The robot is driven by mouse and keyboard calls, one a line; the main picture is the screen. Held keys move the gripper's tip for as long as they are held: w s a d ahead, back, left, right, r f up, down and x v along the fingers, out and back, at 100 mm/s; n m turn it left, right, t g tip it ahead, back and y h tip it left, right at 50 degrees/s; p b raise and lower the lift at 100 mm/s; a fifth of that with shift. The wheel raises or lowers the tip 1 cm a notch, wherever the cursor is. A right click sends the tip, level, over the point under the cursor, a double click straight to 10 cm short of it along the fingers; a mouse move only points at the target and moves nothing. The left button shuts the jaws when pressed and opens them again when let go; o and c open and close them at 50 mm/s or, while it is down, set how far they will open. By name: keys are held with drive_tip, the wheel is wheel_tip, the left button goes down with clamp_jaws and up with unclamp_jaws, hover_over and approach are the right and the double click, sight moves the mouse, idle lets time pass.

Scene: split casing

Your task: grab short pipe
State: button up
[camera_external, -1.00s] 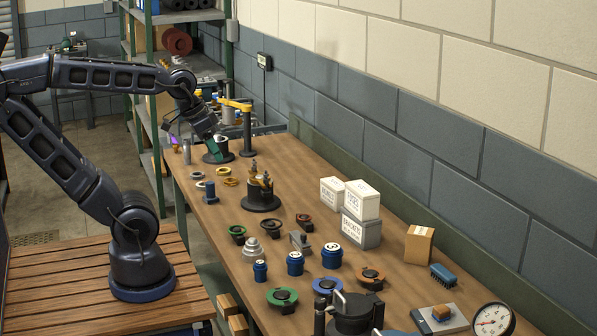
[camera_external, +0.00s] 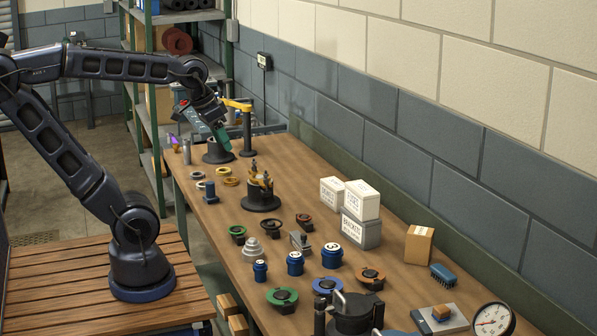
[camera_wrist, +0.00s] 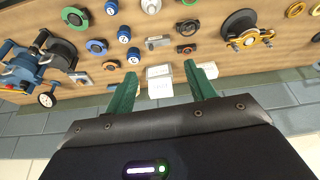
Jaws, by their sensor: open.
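No thing is clearly recognisable as the short pipe. A small grey upright cylinder (camera_external: 187,152) at the far left end of the bench may be it, but I cannot tell. My gripper (camera_external: 226,143) has green fingers and is above the far end of the bench, close to a dark round base (camera_external: 217,156) and right of the grey cylinder. In the wrist view my gripper (camera_wrist: 160,72) is open, fingers apart and nothing held. Between the fingertips, farther off, are the white boxes (camera_wrist: 160,87).
A black post with a yellow arm (camera_external: 246,130) stands right of my gripper. A dark stand with brass parts (camera_external: 261,195) is mid-bench. Rings, blue weights (camera_external: 295,263), white boxes (camera_external: 362,200) and a black casing (camera_external: 352,315) fill the nearer bench. A block wall (camera_external: 400,160) runs along the right.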

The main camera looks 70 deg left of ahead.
drive_tip(key=w+a+r+n+g, duration=0.1)
drive_tip(key=w+a+r+n, duration=0.15)
drive_tip(key=w+a, duration=0.55)
drive_tip(key=w+a+r+n+g, duration=0.1)
drive_tip(key=w+a+r+n, duration=0.15)
drive_tip(key=w+a, duration=0.6)
drive_tip(key=w+a+f+n, duration=0.2)
drive_tip(key=a, duration=0.9)
drive_tip(key=w+a+f+n+g, duration=0.1)
drive_tip(key=w+a+f+n, duration=0.15)
drive_tip(key=a, duration=0.95)
drive_tip(key=w+a+f+n, duration=0.1)
drive_tip(key=a+f, duration=0.2)
drive_tip(key=a, duration=0.8)
drive_tip(key=n+g, duration=0.1)
drive_tip(key=n, duration=0.4)
hover_over(187, 150)
drive_tip(key=a, duration=0.1)
wheel_tip(187, 150, down, 19)
drive_tip(key=shift+w+a+f, duration=0.1)
drive_tip(key=shift+a+f, duration=0.05)
drive_tip(key=shift+f, duration=2.45)
drive_tip(key=shift+w+a+f, duration=0.1)
drive_tip(key=shift+a+f, duration=0.05)
drive_tip(key=shift+f, duration=2.45)
drive_tip(key=c, duration=1.1)
clamp_jaws()
